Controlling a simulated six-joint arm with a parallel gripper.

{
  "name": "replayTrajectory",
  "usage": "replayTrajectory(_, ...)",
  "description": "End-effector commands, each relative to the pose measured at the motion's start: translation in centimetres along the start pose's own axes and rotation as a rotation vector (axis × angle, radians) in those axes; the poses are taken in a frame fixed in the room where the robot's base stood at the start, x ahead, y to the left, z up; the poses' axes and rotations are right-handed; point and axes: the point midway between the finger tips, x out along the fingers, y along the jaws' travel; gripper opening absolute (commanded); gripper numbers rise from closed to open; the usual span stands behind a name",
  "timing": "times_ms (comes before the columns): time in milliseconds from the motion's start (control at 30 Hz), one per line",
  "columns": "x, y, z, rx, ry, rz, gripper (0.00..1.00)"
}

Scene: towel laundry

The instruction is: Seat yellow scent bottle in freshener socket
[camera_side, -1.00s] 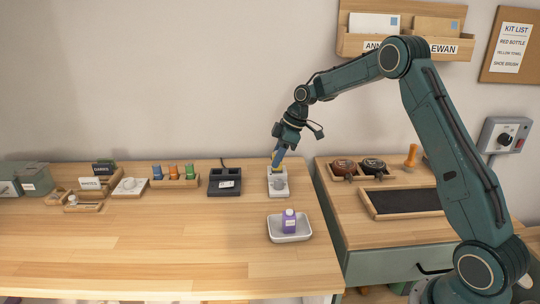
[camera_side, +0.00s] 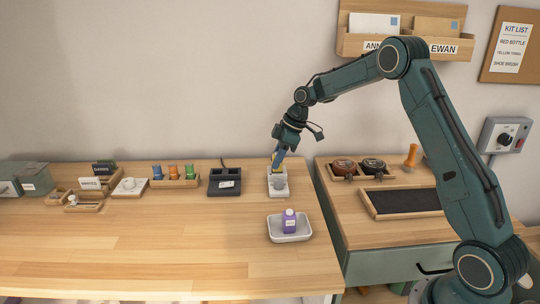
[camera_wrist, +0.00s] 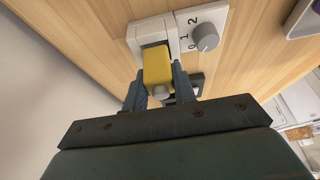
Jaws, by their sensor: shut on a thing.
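The yellow scent bottle (camera_wrist: 157,68) is between the two fingers of my gripper (camera_wrist: 160,88) in the wrist view. My gripper is shut on it. In the side view my gripper (camera_side: 277,161) points down over the back of the white freshener (camera_side: 278,187), with a little of the yellow bottle showing at the fingers. In the wrist view the freshener (camera_wrist: 171,25) has a grey dial marked 0, 1, 2, and the bottle overlaps its recessed socket end. The bottle hides most of the socket, so I cannot tell how deep it sits.
A white tray (camera_side: 304,236) with a purple bottle (camera_side: 289,221) stands in front of the freshener. A black device (camera_side: 223,187) is to its left, then a wooden rack (camera_side: 177,182) with coloured bottles. The front left of the table is clear.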

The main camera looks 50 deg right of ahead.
Motion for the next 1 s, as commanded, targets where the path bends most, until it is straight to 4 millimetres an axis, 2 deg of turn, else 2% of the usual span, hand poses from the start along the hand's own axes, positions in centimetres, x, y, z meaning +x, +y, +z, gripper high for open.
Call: replayTrajectory(1000,1.3,0.0,0.5,0.000,0.000,0.000,0.05)
